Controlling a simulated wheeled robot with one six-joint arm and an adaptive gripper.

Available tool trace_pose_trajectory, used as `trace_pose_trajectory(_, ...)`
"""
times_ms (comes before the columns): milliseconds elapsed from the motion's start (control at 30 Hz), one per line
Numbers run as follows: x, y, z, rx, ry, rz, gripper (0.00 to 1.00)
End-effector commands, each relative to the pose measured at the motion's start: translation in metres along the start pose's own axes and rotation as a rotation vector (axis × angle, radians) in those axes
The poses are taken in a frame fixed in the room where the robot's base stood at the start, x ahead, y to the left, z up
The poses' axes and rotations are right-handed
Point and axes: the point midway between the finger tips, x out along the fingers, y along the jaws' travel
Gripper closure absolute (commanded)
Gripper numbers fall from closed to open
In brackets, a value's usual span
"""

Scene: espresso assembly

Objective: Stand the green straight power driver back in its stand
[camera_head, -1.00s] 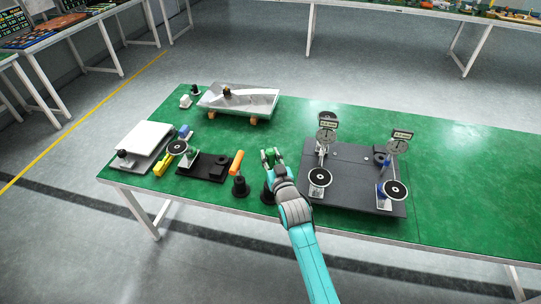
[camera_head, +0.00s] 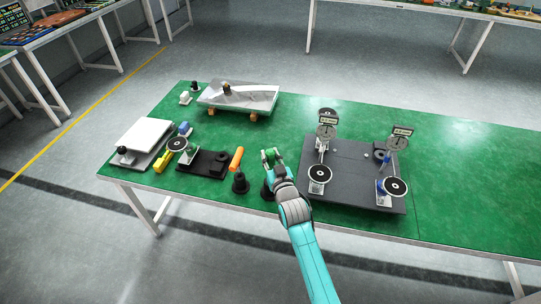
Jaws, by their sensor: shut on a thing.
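My gripper (camera_head: 273,158) is shut on the green power driver, whose small green part (camera_head: 270,153) shows between the fingers. The rest of the driver is hidden by the gripper and wrist. A black stand (camera_head: 266,191) is just below the gripper, partly covered by my arm. I cannot tell whether the driver touches it or sits in it. A second black stand (camera_head: 240,184) with a round base is just to the left, with nothing in it.
An orange cylinder (camera_head: 237,158) lies left of the gripper. A black fixture (camera_head: 205,164) and a yellow block (camera_head: 162,162) are further left. A dark grey plate (camera_head: 345,190) with gauges is close on the right. The green table (camera_head: 460,190) is clear at far right.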

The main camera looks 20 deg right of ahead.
Motion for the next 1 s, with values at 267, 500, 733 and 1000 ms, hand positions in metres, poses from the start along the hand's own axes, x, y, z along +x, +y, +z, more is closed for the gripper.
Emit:
trace_pose_trajectory(267,0.000,0.000,0.003,0.000,0.003,0.000,1.00)
trace_pose_trajectory(500,0.000,0.000,0.007,0.000,0.003,0.000,1.00)
trace_pose_trajectory(733,0.000,0.000,0.012,0.000,0.002,0.000,1.00)
trace_pose_trajectory(1000,0.000,0.000,0.016,0.000,0.003,0.000,1.00)
